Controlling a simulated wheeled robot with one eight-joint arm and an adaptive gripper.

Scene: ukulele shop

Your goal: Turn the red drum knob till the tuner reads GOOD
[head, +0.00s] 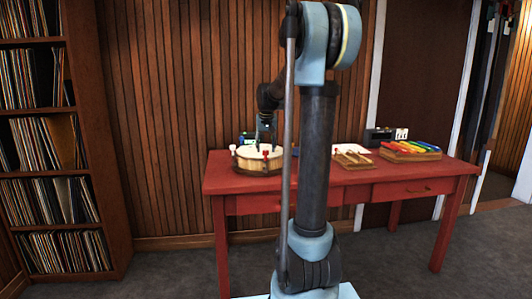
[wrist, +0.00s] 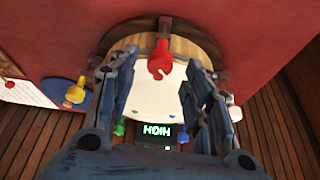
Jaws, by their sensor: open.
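The drum (head: 257,166) is round with a pale skin and wooden sides, and stands at the left end of the red table. In the wrist view its skin (wrist: 155,96) lies below my gripper. The red knob (wrist: 159,60) is at the rim, in the upper middle, between the fingertips; I cannot tell whether they touch it. My gripper (wrist: 160,66) is open, with one finger on each side of the red knob. In the head view, my gripper (head: 266,133) is above the drum.
Yellow (wrist: 75,92), green (wrist: 118,130) and white (wrist: 235,113) knobs sit around the drum. The red table (head: 340,178) also holds a coloured xylophone (head: 410,150) and a small dark device (head: 378,137) at the right. A record shelf (head: 95,150) stands at left.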

